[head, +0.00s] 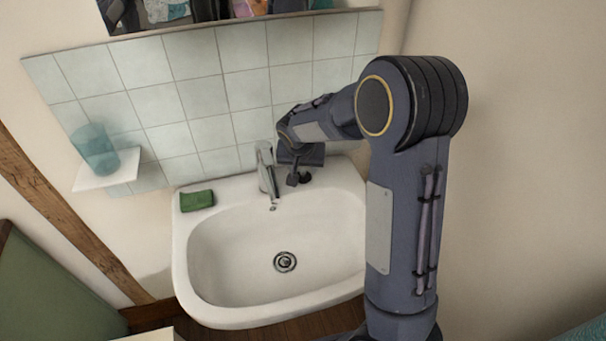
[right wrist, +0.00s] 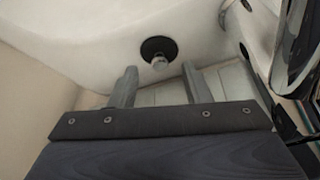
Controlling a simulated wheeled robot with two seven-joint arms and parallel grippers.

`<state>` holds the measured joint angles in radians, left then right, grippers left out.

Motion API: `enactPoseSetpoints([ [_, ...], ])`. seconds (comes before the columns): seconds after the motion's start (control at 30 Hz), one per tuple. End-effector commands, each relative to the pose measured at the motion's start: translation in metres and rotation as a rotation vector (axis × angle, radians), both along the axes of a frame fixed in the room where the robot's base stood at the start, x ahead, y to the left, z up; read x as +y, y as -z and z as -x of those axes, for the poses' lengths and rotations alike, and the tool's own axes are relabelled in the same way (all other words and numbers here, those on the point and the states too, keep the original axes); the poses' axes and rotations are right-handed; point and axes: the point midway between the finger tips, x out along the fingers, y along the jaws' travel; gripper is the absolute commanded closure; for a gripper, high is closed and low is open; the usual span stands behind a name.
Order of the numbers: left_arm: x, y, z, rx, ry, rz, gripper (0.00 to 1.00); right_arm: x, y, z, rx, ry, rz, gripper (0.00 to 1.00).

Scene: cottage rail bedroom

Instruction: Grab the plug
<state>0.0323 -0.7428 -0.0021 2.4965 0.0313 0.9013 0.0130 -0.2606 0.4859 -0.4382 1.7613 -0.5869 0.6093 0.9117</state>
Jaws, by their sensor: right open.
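The plug (right wrist: 158,47) is a round black disc with a pale grey knob, lying on the white sink rim in the right wrist view. In the head view it shows as a small dark spot (head: 305,177) on the back rim, right of the tap. My right gripper (right wrist: 159,69) is open, with one finger to each side of the knob's line and the plug just beyond the fingertips. Nothing is held. In the head view my right gripper (head: 293,178) hangs over the back rim, partly hidden by its own wrist. My left gripper is out of view.
The chrome tap (head: 266,170) stands close left of my right gripper. A green sponge (head: 197,200) lies on the sink's (head: 230,318) left back corner. A glass (head: 95,150) stands on a small shelf (head: 108,178). The tiled wall (head: 200,95) is close behind. The basin is empty.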

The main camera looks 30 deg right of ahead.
Motion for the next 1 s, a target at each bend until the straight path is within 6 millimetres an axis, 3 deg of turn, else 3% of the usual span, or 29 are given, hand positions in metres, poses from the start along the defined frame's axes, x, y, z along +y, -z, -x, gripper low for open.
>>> enactPoseSetpoints([
  [0.13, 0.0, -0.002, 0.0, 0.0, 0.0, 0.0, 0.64, -0.004, 0.016, -0.005, 0.002, 0.001, 0.001, 0.56],
  [0.4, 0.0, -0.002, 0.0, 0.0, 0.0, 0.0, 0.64, -0.005, 0.019, -0.006, -0.001, 0.0, -0.001, 0.56],
  [0.73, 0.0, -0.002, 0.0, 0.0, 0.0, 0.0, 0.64, -0.004, 0.018, -0.006, -0.001, 0.0, -0.001, 0.98],
  [1.0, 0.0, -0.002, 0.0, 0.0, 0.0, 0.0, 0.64, -0.004, 0.017, -0.007, -0.001, 0.0, 0.0, 1.0],
])
